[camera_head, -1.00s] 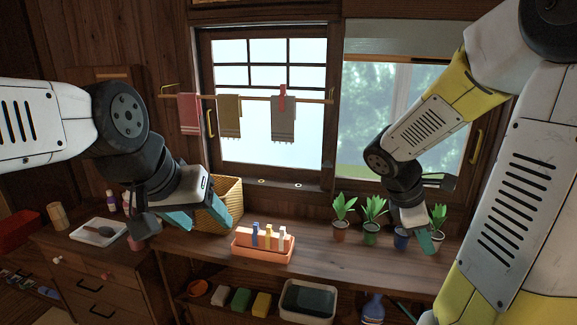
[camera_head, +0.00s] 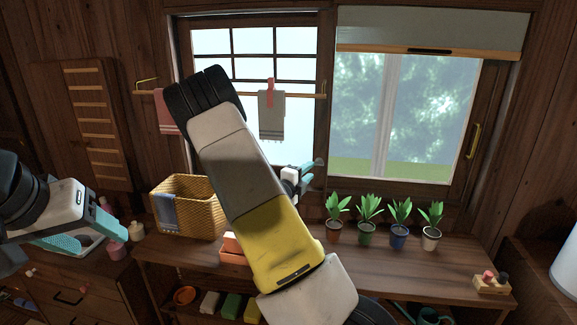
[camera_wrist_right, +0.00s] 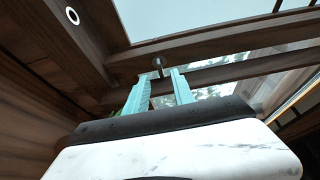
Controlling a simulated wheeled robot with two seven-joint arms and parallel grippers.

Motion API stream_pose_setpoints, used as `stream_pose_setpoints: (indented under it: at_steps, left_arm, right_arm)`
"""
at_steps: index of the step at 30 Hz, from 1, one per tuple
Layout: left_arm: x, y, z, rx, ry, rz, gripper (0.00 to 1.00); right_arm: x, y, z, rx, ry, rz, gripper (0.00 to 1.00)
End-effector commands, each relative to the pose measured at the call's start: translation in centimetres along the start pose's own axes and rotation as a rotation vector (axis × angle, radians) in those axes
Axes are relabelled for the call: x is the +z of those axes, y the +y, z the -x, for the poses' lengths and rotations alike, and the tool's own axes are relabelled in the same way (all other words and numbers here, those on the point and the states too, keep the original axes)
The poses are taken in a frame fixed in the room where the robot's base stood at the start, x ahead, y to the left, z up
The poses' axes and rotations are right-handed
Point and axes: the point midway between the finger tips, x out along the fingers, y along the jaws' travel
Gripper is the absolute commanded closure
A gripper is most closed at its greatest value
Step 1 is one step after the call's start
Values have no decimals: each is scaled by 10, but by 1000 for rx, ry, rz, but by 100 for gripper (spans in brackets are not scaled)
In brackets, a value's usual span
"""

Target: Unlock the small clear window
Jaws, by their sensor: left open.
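The left window (camera_head: 296,40) has clear panes with dark bars; my right arm hides much of its lower part. My right gripper (camera_head: 308,173) is by the lower right of that window, partly hidden behind my arm. In the right wrist view its two teal fingers (camera_wrist_right: 160,82) are apart and empty. A small metal peg (camera_wrist_right: 158,66) on the dark wooden frame shows between and just beyond the fingertips; I cannot tell if they touch it. My left gripper (camera_head: 112,238) is open and empty at the lower left, near the wicker basket.
A larger window (camera_head: 425,120) with a blurred pane and a blind is on the right. Several potted plants (camera_head: 367,232) stand on the counter (camera_head: 400,268) below. A towel (camera_head: 271,115) hangs on a rail across the left window. A wicker basket (camera_head: 205,212) stands left.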

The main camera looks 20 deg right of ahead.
Motion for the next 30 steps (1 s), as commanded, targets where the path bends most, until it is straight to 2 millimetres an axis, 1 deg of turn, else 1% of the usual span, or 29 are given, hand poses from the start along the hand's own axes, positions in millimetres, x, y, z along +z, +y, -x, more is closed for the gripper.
stream_pose_setpoints:
  at_steps: [1,3,6,10,15,21,22,26,27,30]
  left_arm:
    - [0,0,0,0,0,0,39]
    - [0,0,0,0,0,0,39]
    - [0,0,0,0,0,0,39]
    - [0,0,0,0,0,0,39]
    - [0,0,0,0,0,0,39]
    - [0,0,0,0,0,0,39]
    - [0,0,0,0,0,0,39]
    - [0,0,0,0,0,0,39]
    - [0,0,0,0,0,0,39]
    - [0,0,0,0,0,0,39]
  right_arm:
    - [-2,0,-9,-1,5,0,70]
    - [-2,0,-21,-1,4,-1,70]
    - [-2,0,-37,-1,4,-2,70]
    - [-2,0,-52,1,4,-3,70]
    - [-1,0,-60,1,2,-3,70]
    - [-1,0,-60,1,2,-3,70]
    - [-1,0,-60,2,2,-4,72]
    - [-1,0,-60,2,3,-4,98]
    - [-1,0,-60,2,3,-4,100]
    - [-1,0,-60,2,3,-4,100]
